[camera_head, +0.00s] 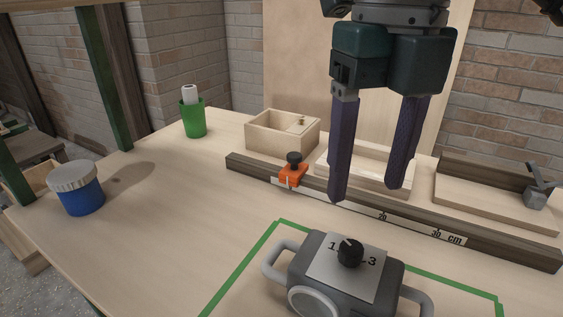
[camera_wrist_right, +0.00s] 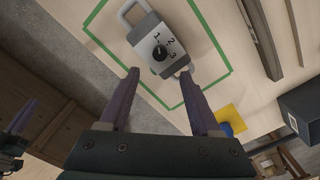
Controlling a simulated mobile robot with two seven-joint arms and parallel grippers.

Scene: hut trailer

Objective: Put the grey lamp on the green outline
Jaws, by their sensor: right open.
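The grey lamp (camera_head: 315,262), with a black knob, a dial plate, a round front lens and two side handles, sits upright on the table, cut off by the lower edge of the head view. It also shows in the right wrist view (camera_wrist_right: 143,50). The green outline (camera_head: 246,257) runs around the lamp, which stands inside it; the outline also shows in the right wrist view (camera_wrist_right: 212,38). My right gripper (camera_head: 367,194) is open and empty, above and behind the lamp, apart from it. Part of my left gripper (camera_wrist_right: 22,118) shows at the left of the wrist view; its opening is unclear.
A dark rail with a ruler (camera_head: 410,224) and orange slider (camera_head: 293,175) crosses behind the lamp. Behind it are a wooden box (camera_head: 262,134) and trays (camera_head: 480,200). A blue jar (camera_head: 82,200) and green cup (camera_head: 193,122) stand left. The table's left middle is clear.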

